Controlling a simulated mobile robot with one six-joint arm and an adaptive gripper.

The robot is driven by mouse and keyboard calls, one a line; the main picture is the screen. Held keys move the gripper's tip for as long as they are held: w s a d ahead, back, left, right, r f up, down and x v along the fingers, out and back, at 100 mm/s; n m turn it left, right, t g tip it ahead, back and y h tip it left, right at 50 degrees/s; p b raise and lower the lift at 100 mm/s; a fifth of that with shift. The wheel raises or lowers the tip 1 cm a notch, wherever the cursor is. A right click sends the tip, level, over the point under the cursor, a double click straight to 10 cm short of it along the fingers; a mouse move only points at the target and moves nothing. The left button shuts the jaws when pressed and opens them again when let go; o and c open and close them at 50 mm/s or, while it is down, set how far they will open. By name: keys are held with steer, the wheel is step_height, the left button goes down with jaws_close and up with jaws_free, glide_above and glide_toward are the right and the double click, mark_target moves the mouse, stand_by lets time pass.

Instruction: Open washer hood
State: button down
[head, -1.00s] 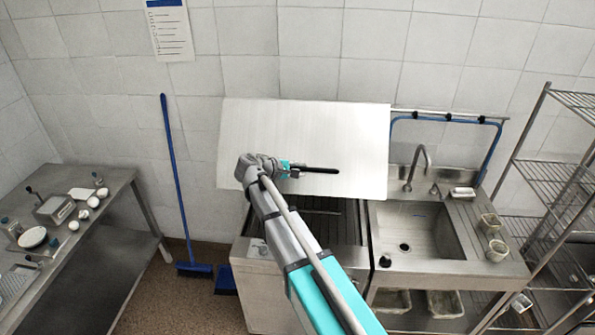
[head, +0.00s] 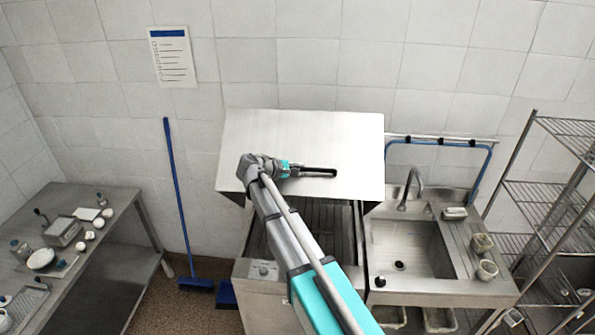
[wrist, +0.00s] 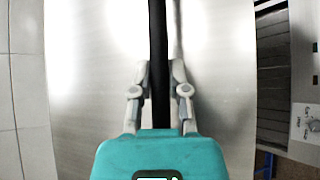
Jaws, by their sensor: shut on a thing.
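The washer (head: 262,272) is a steel unit against the back wall, left of the sink. Its hood (head: 245,140), a broad steel panel, is raised, and the dark rack inside the washer shows below its lower edge. A black bar handle (head: 322,171) runs across the hood's face. My gripper (head: 300,169) is shut on this handle near its middle, with the arm reaching in from the lower right. In the wrist view, the handle (wrist: 158,50) runs upright between the two grey fingers of my gripper (wrist: 160,78), with the hood's metal (wrist: 90,90) behind it.
The sink (head: 410,248) and tap stand directly right of the washer. A wire shelf (head: 545,190) is at the far right. A steel table (head: 120,210) with dishes is at the left. A blue broom (head: 173,190) leans on the wall beside the washer.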

steer(key=shift+r, duration=0.1)
stand_by(0.3)
steer(key=c, duration=0.6)
jaws_free()
